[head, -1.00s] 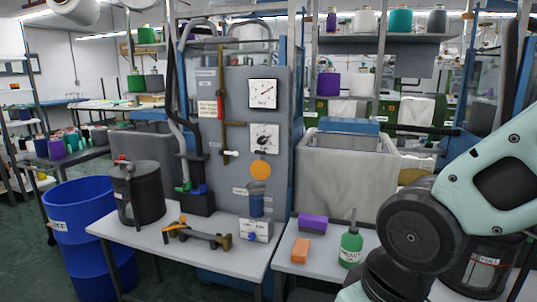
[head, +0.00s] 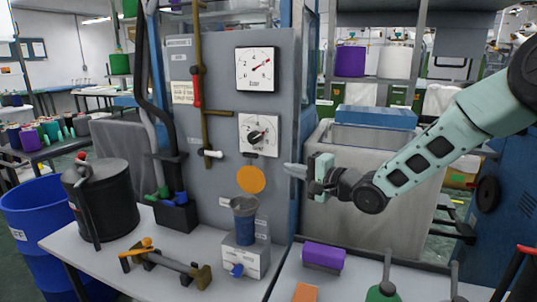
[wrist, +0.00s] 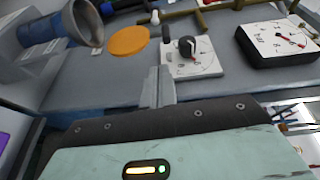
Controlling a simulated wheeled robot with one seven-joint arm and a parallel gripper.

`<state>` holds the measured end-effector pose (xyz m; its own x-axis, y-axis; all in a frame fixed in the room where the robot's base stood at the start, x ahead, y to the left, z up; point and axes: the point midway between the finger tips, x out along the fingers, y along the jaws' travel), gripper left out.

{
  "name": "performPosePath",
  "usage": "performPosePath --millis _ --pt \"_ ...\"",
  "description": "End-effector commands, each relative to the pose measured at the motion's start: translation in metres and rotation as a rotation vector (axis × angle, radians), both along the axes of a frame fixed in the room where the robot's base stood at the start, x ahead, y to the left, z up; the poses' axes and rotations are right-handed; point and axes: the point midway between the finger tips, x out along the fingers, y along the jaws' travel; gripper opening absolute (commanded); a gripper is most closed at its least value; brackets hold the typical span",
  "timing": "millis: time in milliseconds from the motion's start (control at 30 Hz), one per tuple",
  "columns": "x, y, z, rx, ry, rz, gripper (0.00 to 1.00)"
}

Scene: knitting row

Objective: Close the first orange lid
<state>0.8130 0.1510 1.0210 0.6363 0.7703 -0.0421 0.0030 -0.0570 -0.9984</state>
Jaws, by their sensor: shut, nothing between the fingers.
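An orange round lid (head: 251,179) stands upright on edge against or near the grey panel, just above the open mouth of a blue-grey cup (head: 245,225). In the wrist view the lid (wrist: 128,41) lies beside the cup's rim (wrist: 88,22); I cannot tell how the two are joined. My gripper (head: 288,170) is shut and empty, in front of the panel's right edge, to the right of the lid and apart from it. In the wrist view its fingertips (wrist: 156,72) point toward the panel, between the lid and the knob dial.
The knob dial (head: 259,135) and a gauge (head: 255,70) are on the grey panel (head: 215,100). A clamp-like tool (head: 165,265) lies on the left table. A purple block (head: 323,256) and green bottle (head: 384,285) are at the right.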

Motion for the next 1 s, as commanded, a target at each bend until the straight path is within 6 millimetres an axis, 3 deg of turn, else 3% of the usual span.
performPosePath --millis 233,700,1000 --pt "0.012 0.006 0.003 0.062 0.004 0.008 0.00" --pt "0.060 0.064 0.002 0.058 0.003 0.006 0.00" --pt "0.069 0.073 0.002 0.058 0.004 0.004 0.00"
